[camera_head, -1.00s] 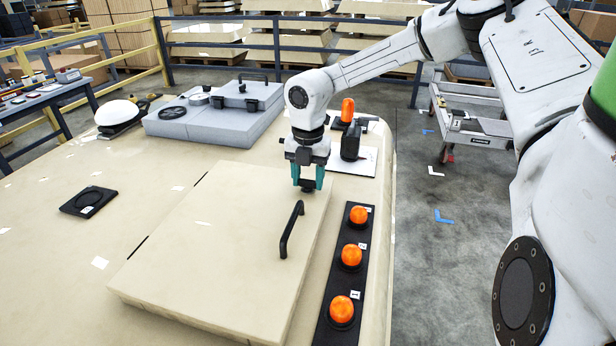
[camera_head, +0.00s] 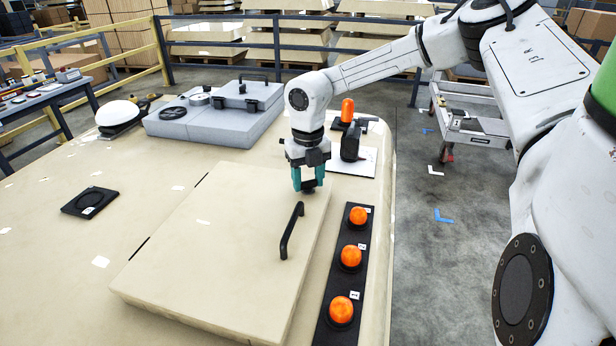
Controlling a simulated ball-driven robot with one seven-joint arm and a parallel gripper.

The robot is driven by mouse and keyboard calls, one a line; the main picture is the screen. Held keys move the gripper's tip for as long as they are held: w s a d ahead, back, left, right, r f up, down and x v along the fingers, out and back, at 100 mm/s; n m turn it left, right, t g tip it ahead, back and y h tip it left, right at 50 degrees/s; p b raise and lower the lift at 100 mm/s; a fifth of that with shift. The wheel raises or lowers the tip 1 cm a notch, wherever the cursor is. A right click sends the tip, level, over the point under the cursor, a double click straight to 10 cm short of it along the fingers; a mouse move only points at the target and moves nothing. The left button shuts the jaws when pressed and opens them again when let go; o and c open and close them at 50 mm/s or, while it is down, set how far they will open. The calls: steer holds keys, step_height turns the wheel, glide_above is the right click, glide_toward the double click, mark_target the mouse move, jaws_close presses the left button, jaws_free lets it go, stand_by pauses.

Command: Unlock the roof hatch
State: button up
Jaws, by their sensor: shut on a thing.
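The roof hatch (camera_head: 222,250) is a large raised beige panel on the beige roof and lies flat. A black handle (camera_head: 291,231) stands near its right edge. My gripper (camera_head: 308,188) points down at the hatch's far right corner, beyond the handle and apart from it. Its teal fingers are closed on a small dark piece (camera_head: 309,186) between their tips, probably the hatch latch knob. The fingers hide most of that piece, and I cannot tell its turn position.
A black strip with several orange beacons (camera_head: 351,256) runs right of the hatch. Behind my gripper are a black tool (camera_head: 351,147) and an orange lamp on a white plate. A grey unit (camera_head: 213,118) stands at the back.

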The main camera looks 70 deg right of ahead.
mark_target(308, 181)
steer(key=n, duration=0.5)
steer(key=shift+n, duration=0.3)
steer(key=n, duration=0.5)
steer(key=shift+p, duration=0.4)
steer(key=shift+n, duration=0.3)
steer(key=o, duration=1.1)
steer(key=shift+c, duration=0.2)
step_height(308, 181, up, 11)
steer(key=b, duration=0.1)
steer(key=shift+f, duration=0.15)
